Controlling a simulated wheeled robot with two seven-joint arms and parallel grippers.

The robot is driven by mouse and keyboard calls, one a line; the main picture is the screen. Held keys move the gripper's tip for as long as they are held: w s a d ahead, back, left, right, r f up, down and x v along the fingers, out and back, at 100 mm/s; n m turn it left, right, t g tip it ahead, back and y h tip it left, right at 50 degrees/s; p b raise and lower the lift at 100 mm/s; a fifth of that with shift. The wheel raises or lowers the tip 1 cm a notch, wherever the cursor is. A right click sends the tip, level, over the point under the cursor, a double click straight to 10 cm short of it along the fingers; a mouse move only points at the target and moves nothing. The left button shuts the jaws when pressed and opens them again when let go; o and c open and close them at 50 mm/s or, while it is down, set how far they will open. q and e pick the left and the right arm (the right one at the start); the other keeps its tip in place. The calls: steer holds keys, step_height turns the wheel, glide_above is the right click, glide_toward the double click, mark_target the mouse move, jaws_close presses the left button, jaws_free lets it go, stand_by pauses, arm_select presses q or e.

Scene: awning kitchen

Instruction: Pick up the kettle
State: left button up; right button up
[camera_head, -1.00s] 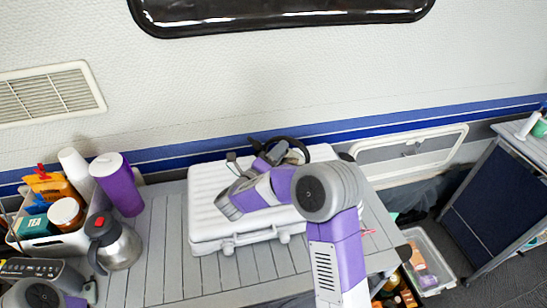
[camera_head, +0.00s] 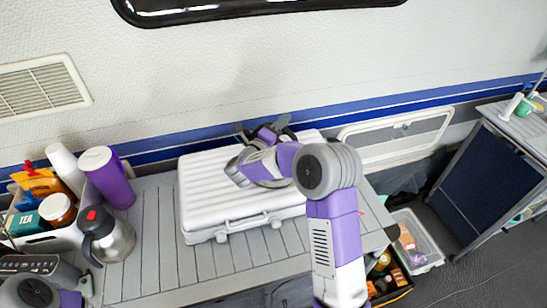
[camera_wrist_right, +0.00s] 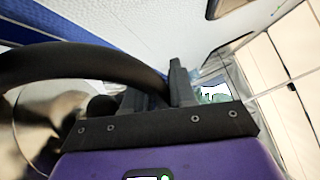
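My right gripper (camera_head: 264,131) is over the back of the white case, partly hidden behind my own arm. In the right wrist view, a thick black curved handle (camera_wrist_right: 85,65), apparently the kettle's, arches close in front of the gripper (camera_wrist_right: 155,92) from the left. A blurred shiny surface (camera_wrist_right: 40,125) lies under it. The handle reaches the dark fingers; whether they are closed on it I cannot tell. The kettle's body is not clear in the head view. A steel jug (camera_head: 117,243) with black handle and red button stands at the left. My left gripper is not in view.
The ribbed white case (camera_head: 205,190) covers much of the slatted counter (camera_head: 155,235). A purple tumbler (camera_head: 110,180) and a caddy of tea and jars (camera_head: 50,243) stand left. The wall closes off the back. An open bin (camera_head: 415,240) sits on the floor right.

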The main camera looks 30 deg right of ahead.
jaws_close()
